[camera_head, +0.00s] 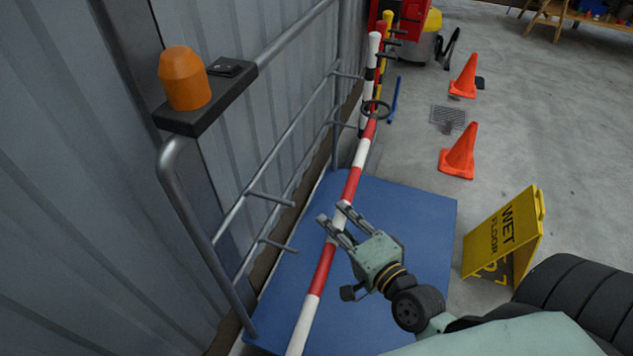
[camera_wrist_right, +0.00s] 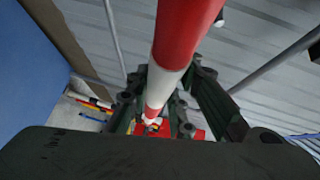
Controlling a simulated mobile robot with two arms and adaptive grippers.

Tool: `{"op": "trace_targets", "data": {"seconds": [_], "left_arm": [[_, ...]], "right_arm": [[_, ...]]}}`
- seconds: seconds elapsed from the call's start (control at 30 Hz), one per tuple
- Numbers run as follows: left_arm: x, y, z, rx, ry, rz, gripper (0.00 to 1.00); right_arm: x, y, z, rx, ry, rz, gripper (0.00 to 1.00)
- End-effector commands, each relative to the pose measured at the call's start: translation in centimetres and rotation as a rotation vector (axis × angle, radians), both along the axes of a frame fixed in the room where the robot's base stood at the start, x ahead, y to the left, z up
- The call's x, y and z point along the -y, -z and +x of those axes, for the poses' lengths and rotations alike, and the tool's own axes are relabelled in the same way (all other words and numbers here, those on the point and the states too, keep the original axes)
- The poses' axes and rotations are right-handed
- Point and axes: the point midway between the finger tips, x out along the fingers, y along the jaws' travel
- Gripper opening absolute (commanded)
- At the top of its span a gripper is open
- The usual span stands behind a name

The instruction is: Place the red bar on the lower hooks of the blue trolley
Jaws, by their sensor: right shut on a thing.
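The red bar (camera_head: 325,262), banded red and white, slants over the deck (camera_head: 414,228) of the blue trolley. My right gripper (camera_head: 333,216) is shut on a white band of it. In the right wrist view the bar (camera_wrist_right: 187,28) passes between the fingers (camera_wrist_right: 160,100). The trolley's grey tube frame (camera_head: 183,205) stands left of the bar. Its near lower hook (camera_head: 280,246) sits below the near upper hook (camera_head: 271,199). The far lower hook (camera_head: 343,124) sits below the far upper hook (camera_head: 348,76). The bar appears right of these hooks, apart from the near ones. My left gripper is out of view.
An orange beacon (camera_head: 184,78) tops the near frame corner, beside a corrugated wall (camera_head: 60,190). Striped posts (camera_head: 372,58) and a dark ring (camera_head: 376,109) are near the bar's far end. Cones (camera_head: 460,152) and a yellow wet-floor sign (camera_head: 503,235) stand right of the trolley.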

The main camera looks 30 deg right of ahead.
Motion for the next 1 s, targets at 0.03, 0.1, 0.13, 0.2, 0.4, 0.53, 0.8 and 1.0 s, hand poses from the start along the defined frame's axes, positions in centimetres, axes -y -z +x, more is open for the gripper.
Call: {"op": "trace_targets", "data": {"seconds": [0.03, 0.1, 0.13, 0.2, 0.4, 0.53, 0.8, 1.0], "left_arm": [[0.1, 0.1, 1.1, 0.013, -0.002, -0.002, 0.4], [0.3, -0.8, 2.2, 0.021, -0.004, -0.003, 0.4], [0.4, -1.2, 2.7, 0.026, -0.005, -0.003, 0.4], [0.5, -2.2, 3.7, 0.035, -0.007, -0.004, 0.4], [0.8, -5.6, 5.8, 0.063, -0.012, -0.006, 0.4], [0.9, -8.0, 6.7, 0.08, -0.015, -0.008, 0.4], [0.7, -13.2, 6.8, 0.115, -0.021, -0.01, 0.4], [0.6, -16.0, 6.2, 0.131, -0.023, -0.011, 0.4]], "right_arm": [[1.0, 1.6, 0.8, 0.006, -0.004, -0.007, 0.0], [2.3, 2.9, 1.8, 0.007, -0.005, -0.008, 0.0], [2.9, 3.4, 2.2, 0.007, -0.005, -0.008, 0.0], [4.3, 4.5, 3.2, 0.008, -0.004, -0.008, 0.0], [8.8, 6.9, 6.0, 0.01, 0.004, -0.009, 0.0], [11.9, 7.7, 7.8, 0.013, 0.016, -0.006, 0.0], [18.4, 7.6, 11.1, 0.017, 0.039, -0.008, 0.0], [21.5, 6.7, 12.3, 0.013, 0.05, -0.01, 0.0]]}}
